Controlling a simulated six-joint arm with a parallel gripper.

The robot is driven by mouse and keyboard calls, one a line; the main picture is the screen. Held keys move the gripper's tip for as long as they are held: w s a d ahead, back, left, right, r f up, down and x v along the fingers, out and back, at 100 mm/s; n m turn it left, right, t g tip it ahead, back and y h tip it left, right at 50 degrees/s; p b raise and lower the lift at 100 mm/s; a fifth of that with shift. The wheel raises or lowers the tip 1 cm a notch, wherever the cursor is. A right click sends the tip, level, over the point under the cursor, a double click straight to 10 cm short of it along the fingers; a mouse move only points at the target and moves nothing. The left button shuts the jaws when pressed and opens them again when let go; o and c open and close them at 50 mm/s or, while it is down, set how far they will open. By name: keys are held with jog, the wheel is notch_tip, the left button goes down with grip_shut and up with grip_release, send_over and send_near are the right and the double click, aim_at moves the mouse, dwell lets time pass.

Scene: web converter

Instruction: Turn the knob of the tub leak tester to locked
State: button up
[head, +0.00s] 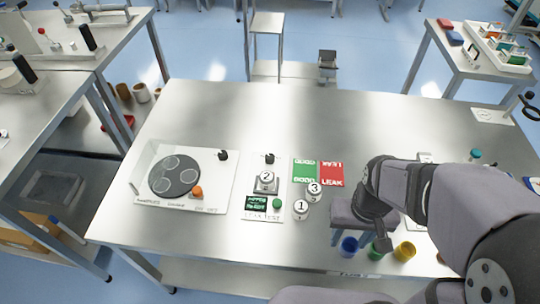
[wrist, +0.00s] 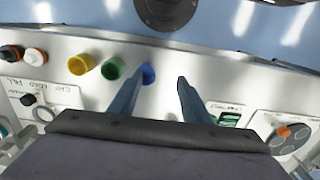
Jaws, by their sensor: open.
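The tub leak tester (head: 250,187) is a white panel in the middle of the table in the head view. Its small black knob (head: 269,158) is at the back edge; which way it points is too small to tell. A tub marked 2 (head: 267,178) sits on the tester, behind a dark display (head: 262,202) and a green button (head: 277,203). My gripper (head: 358,242) is open and empty, to the right of the tester and apart from it. In the wrist view my fingers (wrist: 161,77) are spread, and part of the tester's display (wrist: 228,116) shows at right; the knob is hidden there.
Tubs marked 1 (head: 301,208) and 3 (head: 314,190) stand between tester and gripper. A green and red GOOD/LEAK mat (head: 318,171) lies behind them. A turntable panel (head: 211,193) is at left. Blue, green and yellow cups (head: 404,251) stand at the front edge. The table's back is clear.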

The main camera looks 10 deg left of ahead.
jog(key=w+a+f+n+t+y+b, duration=0.1)
jog(key=w+a+n+b, duration=0.2)
jog(key=w, duration=0.5)
jog(key=w+a+f+n+t+b, duration=0.1)
jog(key=w+a+b, duration=0.35)
jog(key=w, duration=0.25)
jog(key=n+t+y+b, duration=0.1)
jog(key=n+y+b, duration=0.1)
jog(key=n+b, duration=0.4)
send_near(270, 156)
jog(key=m, duration=0.1)
jog(key=shift+x, duration=4.1)
jog(key=c, duration=1)
